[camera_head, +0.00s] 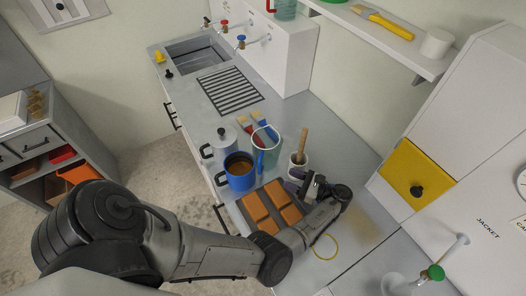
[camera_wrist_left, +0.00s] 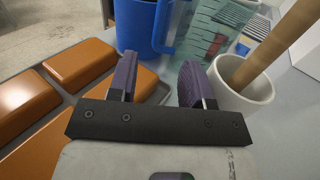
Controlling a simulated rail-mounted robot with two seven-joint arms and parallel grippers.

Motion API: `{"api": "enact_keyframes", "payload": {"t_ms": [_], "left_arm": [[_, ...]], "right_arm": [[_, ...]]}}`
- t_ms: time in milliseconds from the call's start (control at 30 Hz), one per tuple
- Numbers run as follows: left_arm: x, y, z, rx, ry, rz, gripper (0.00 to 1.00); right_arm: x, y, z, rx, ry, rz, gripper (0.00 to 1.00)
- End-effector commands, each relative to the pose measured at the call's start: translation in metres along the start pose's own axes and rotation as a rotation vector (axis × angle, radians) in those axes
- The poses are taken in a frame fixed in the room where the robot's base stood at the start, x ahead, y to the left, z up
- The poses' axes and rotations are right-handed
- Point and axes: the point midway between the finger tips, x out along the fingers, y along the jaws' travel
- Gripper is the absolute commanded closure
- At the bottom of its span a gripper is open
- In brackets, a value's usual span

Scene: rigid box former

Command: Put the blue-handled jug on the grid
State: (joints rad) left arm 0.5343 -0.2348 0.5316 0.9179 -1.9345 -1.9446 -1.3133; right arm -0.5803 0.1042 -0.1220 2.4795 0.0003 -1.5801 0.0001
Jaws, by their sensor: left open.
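The blue-handled jug (camera_head: 267,139), see-through and greenish, stands upright on the counter with its handle toward the near side. It also shows in the left wrist view (camera_wrist_left: 208,32), beyond the fingers. The grid (camera_head: 230,90), a panel of dark bars, lies on the counter between the jug and the sink. Its top shows partly behind the jug in the wrist view. My left gripper (camera_head: 304,181) is open and empty, low over the counter beside the white pot and the tray, short of the jug. Its fingers also show in the wrist view (camera_wrist_left: 158,72). My right gripper is not in view.
A blue mug (camera_head: 240,173) with brown contents stands close beside the jug. A grey lidded pot (camera_head: 222,141), brushes (camera_head: 245,124) and a white pot (camera_head: 297,164) with a wooden handle crowd around. A tray with orange-brown blocks (camera_head: 256,207) lies nearer.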

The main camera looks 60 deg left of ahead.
Motion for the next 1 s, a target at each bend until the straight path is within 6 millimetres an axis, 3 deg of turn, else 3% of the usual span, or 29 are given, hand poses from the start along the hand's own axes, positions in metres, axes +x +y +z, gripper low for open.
{"api": "enact_keyframes", "payload": {"t_ms": [200, 567, 800, 1000], "left_arm": [[0.036, 0.0, 0.002, -0.001, -0.001, 0.002, 0.55], [0.059, -0.001, 0.001, -0.003, 0.001, 0.001, 0.55], [0.091, -0.001, 0.001, -0.003, 0.0, 0.001, 0.55], [0.106, -0.001, 0.001, -0.003, 0.0, -0.001, 0.55]], "right_arm": [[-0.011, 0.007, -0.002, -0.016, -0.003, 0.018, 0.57], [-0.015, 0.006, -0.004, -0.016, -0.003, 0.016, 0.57], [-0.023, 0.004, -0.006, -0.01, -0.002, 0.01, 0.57], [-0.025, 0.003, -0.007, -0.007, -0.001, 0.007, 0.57]]}}
